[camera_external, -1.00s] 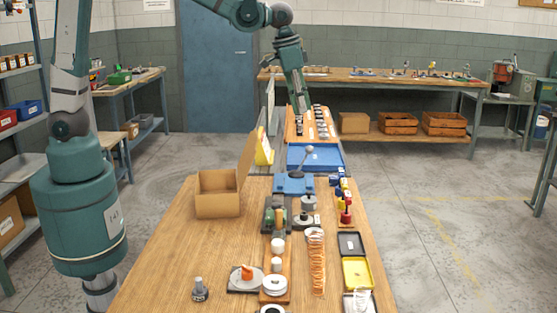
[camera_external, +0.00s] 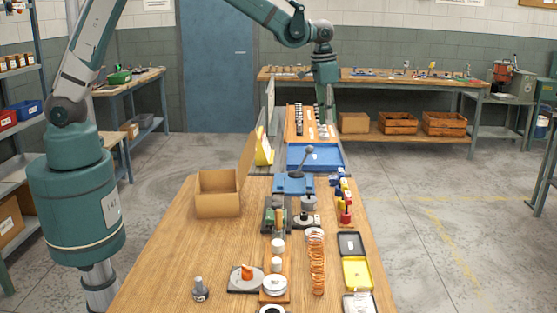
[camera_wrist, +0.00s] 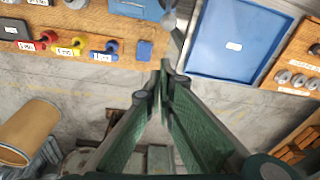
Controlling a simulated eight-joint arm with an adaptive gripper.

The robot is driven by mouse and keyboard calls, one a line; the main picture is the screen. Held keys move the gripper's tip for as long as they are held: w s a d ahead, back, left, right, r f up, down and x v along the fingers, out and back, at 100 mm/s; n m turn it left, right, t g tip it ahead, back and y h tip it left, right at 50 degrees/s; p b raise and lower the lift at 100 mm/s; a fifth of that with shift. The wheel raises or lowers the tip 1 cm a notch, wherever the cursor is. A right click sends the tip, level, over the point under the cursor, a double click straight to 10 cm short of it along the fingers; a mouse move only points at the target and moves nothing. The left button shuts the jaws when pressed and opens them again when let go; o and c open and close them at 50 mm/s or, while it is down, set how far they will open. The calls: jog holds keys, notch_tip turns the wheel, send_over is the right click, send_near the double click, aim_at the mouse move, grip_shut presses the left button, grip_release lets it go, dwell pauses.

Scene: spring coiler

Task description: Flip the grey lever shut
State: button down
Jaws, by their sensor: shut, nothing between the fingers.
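The grey lever (camera_external: 303,160) has a round ball knob and rises from a blue base (camera_external: 293,184) on the near wooden table. It stands up, leaning to the right in the external view. In the wrist view the ball knob (camera_wrist: 168,21) shows at the top beside the blue base (camera_wrist: 138,8). My gripper (camera_external: 328,116) is beyond the lever and to its right, near the blue tray, clear of the lever. In the wrist view its fingers (camera_wrist: 160,88) are shut with nothing between them, over the floor beside the table edge.
A blue tray (camera_external: 333,166) lies behind the lever; it also shows in the wrist view (camera_wrist: 197,62). Red, yellow and blue pieces (camera_external: 345,212) line the table's right side. An open cardboard box (camera_external: 217,205) stands left of the lever. Floor right of the table is clear.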

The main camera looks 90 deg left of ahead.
jog(key=shift+w+a+f, duration=0.65)
jog(key=shift+w+f, duration=0.05)
jog(key=shift+f, duration=0.1)
jog(key=shift+f+p, duration=0.15)
jog(key=shift+p, duration=0.15)
notch_tip(320, 180, down, 9)
jog(key=s+p, duration=0.1)
jog(key=s, duration=0.1)
jog(key=shift+s, duration=0.4)
dwell(0.4)
jog(key=shift+d+r, duration=0.1)
jog(key=shift+r, duration=0.1)
